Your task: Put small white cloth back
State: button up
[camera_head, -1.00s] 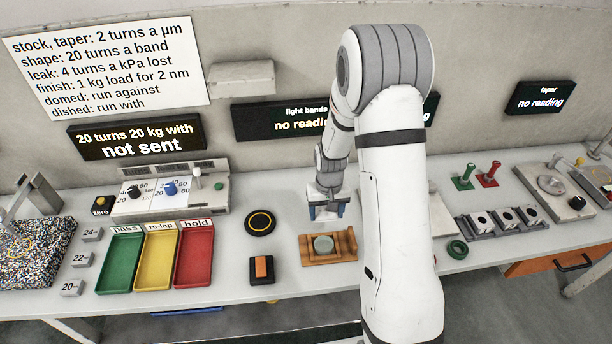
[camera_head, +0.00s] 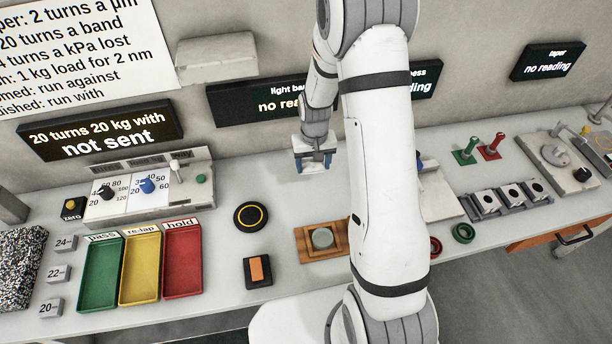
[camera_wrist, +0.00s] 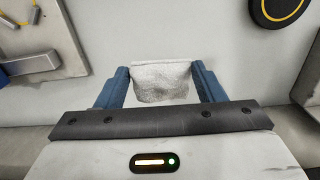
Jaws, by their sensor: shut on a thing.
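My gripper (camera_head: 314,166) hangs above the bench behind the wooden holder in the head view. In the wrist view its two blue fingers (camera_wrist: 162,88) are shut on the small white cloth (camera_wrist: 160,82), which is bunched between them. The bench top beneath the cloth looks bare in the wrist view.
A wooden holder (camera_head: 338,252) with a round grey-green disc (camera_head: 322,238) sits in front of my gripper. A black disc with a yellow ring (camera_head: 251,216) lies to its left. Green, yellow and red trays (camera_head: 182,291) stand further left. My arm hides part of the bench.

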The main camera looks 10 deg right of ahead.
aim_at(308, 159)
jog(key=w+m+b, duration=0.1)
jog(key=b, duration=0.2)
jog(key=w+f+m+b, duration=0.1)
jog(key=b, duration=0.2)
jog(key=w+f+m+b, duration=0.1)
jog(key=w+m+b, duration=0.1)
jog(key=b, duration=0.1)
jog(key=shift+a+f, duration=0.15)
jog(key=shift+a, duration=0.2)
jog(key=shift+w+a+f+m+b, duration=0.1)
jog(key=shift+w+f+m+b, duration=0.2)
jog(key=shift+f+m+b, duration=0.75)
jog(key=shift+w+a+f+m+b, duration=0.1)
jog(key=shift+w+f+m+b, duration=0.3)
jog(key=shift+f+b, duration=1.1)
jog(key=shift+w+a+f+m+b, duration=0.15)
jog(key=shift+f+m+b, duration=0.8)
jog(key=shift+f, duration=0.5)
jog(key=shift+f+b, duration=0.2)
jog(key=shift+b, duration=0.1)
jog(key=o, duration=1)
jog(key=shift+r, duration=0.1)
